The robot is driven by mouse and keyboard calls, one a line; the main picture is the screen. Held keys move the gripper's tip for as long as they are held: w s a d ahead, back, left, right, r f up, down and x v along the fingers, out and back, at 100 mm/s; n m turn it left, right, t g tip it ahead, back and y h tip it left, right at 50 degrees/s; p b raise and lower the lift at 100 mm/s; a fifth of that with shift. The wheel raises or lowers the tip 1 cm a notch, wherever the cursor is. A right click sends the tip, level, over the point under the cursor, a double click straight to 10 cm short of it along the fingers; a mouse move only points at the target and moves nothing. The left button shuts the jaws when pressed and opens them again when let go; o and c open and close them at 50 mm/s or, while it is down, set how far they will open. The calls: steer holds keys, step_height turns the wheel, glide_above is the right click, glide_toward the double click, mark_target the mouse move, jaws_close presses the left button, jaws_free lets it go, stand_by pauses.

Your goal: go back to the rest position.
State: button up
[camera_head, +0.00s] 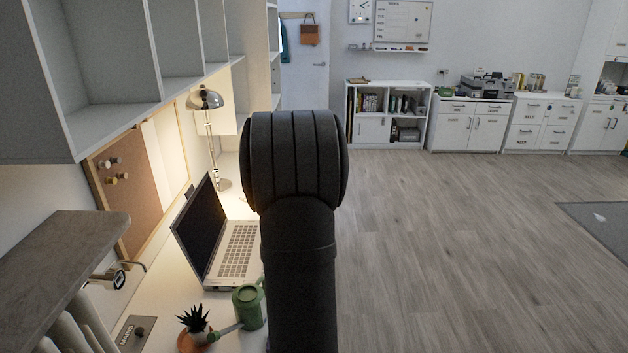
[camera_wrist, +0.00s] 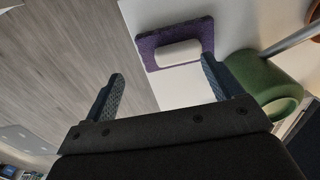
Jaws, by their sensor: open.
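My gripper (camera_wrist: 162,85) shows in the wrist view with its two dark fingers spread wide apart and nothing between them. Beyond the fingertips, a white rounded block (camera_wrist: 179,53) lies on a purple mat (camera_wrist: 150,46) on the white desk (camera_wrist: 190,92). The block and the mat are apart from the fingers. In the head view, my dark arm fills the middle and hides part of the desk. The gripper itself does not show there.
A green watering can (camera_head: 250,306) stands by a potted plant (camera_head: 195,322) and an open laptop (camera_head: 236,252). The can is close to the right finger in the wrist view (camera_wrist: 262,82). A desk lamp (camera_head: 209,130) stands behind.

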steer(key=s+d+r, duration=0.3)
steer(key=d+r, duration=0.2)
steer(key=d, duration=0.3)
steer(key=w+a+f, duration=0.1)
steer(key=w+f, duration=0.2)
steer(key=w+a+f, duration=0.1)
steer(key=w+f, duration=0.2)
steer(key=w, duration=0.1)
steer(key=w+a+f, duration=0.1)
steer(key=w+f, duration=0.2)
steer(key=w, duration=0.1)
steer(key=shift+a+f, duration=0.3)
steer(key=shift+a, duration=0.1)
steer(key=shift+w+a+r, duration=0.25)
steer(key=shift+a+r, duration=0.1)
steer(key=shift+r, duration=0.1)
steer(key=shift+w+a+r, duration=0.2)
steer(key=shift+a+r, duration=0.1)
steer(key=shift+r, duration=0.15)
steer(key=shift+w+a+r, duration=0.15)
steer(key=shift+r, duration=0.05)
steer(key=shift+a+r, duration=0.2)
steer(key=shift+r, duration=0.1)
